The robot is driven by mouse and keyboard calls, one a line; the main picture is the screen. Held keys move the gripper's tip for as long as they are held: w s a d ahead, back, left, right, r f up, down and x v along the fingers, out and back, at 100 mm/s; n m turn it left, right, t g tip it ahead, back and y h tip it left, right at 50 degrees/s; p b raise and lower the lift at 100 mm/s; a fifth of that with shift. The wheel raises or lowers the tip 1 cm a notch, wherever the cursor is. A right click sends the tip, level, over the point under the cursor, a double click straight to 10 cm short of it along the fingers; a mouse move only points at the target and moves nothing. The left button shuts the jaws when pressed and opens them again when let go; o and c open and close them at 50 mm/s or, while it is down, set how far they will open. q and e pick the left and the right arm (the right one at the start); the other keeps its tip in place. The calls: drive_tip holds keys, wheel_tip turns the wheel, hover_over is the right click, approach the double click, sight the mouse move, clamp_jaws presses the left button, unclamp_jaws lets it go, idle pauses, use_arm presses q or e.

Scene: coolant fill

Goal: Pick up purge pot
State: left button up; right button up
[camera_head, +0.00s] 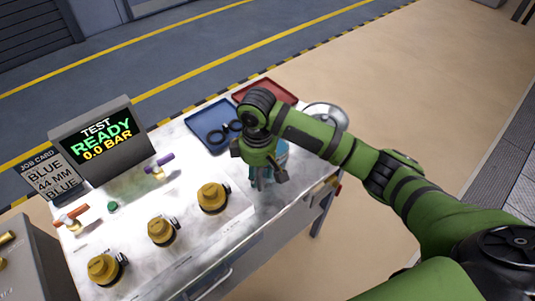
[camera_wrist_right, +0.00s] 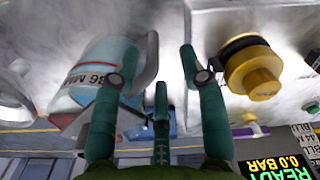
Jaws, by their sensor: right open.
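A round, silvery metal pot (camera_head: 328,112), which looks like the purge pot, stands at the bench's far right corner, partly behind my right arm. A pale round rim (camera_wrist_right: 12,102) at the left edge of the right wrist view may be the same pot. My right gripper (camera_head: 265,180) is open and empty, pointing down over the bench, apart from that pot. In the wrist view its fingers (camera_wrist_right: 155,65) spread between a labelled blue-and-white jug (camera_wrist_right: 100,68) and a brass fitting (camera_wrist_right: 255,75). The jug (camera_head: 282,150) is mostly hidden behind the gripper in the head view. My left gripper is out of view.
A blue tray (camera_head: 200,122) with black rings and a red tray (camera_head: 285,90) lie at the back. Several brass fittings (camera_head: 212,197) line the bench front. A test display (camera_head: 103,135) and job card (camera_head: 45,177) stand at left. Open floor lies to the right.

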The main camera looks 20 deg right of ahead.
sight(260, 181)
drive_tip(key=shift+w+d+r, duration=0.15)
drive_tip(key=shift+d+r, duration=0.05)
drive_tip(key=shift+d, duration=0.05)
drive_tip(key=shift+f, duration=0.2)
drive_tip(key=f+p, duration=0.2)
drive_tip(key=f, duration=0.3)
drive_tip(key=shift+w+f+p, duration=0.2)
drive_tip(key=shift+w+p, duration=0.1)
drive_tip(key=shift+p, duration=0.1)
drive_tip(key=shift+f, duration=0.55)
clamp_jaws()
drive_tip(key=shift+w+r, duration=0.15)
